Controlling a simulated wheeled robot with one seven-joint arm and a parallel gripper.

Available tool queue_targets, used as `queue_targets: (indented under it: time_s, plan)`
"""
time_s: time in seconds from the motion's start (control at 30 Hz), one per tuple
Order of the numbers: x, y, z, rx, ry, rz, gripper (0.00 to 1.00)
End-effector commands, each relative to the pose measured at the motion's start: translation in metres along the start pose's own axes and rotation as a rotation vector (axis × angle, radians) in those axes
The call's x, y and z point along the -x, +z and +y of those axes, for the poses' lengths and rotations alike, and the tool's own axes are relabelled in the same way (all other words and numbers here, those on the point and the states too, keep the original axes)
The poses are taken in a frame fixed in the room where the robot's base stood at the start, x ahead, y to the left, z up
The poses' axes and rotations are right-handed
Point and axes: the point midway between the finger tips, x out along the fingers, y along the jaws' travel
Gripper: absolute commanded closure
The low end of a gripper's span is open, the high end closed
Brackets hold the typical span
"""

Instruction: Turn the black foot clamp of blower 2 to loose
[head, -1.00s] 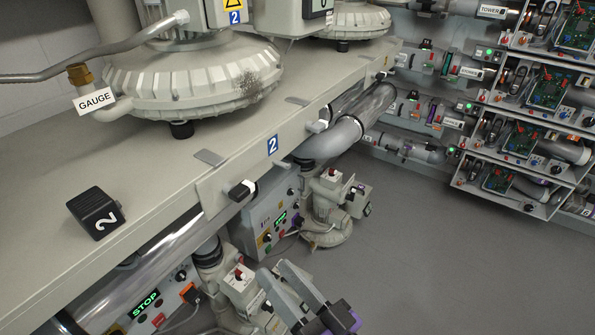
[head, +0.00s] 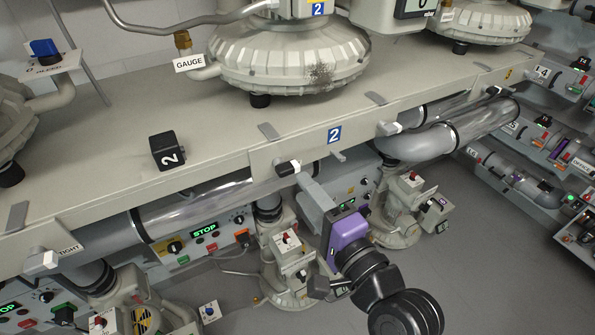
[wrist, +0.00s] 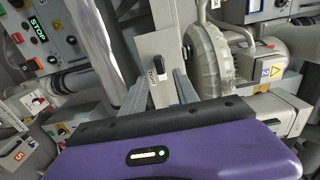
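Blower 2 (head: 290,65) stands on the bench, with a blue 2 plate (head: 334,135) on the bench edge below it. The black foot clamp (head: 288,168) is a short black handle with a pale end on that edge, left of the plate. It also shows in the wrist view (wrist: 158,64), on a pale panel beside a small label. My gripper (head: 320,184) has a purple body and grey fingers, just right of and below the clamp. In the wrist view my gripper (wrist: 162,88) has its fingers apart, with the panel seen between them. Contact with the clamp is not clear.
A black block marked 2 (head: 167,150) sits on the bench (head: 110,170). A clear pipe (head: 225,205) and control boxes with STOP displays (head: 205,227) lie under the bench. The grey floor (head: 490,240) at right is open.

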Motion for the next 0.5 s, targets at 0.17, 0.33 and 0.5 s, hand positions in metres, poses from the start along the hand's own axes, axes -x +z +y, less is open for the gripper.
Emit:
queue_targets:
  time_s: [0.17, 0.33, 0.5]
  plan:
    - [-0.03, 0.001, -0.003, 0.001, 0.0, -0.002, 0.64]
    - [-0.05, 0.0, -0.002, 0.003, -0.001, 0.0, 0.64]
    - [-0.058, 0.0, -0.001, 0.003, -0.001, 0.001, 0.64]
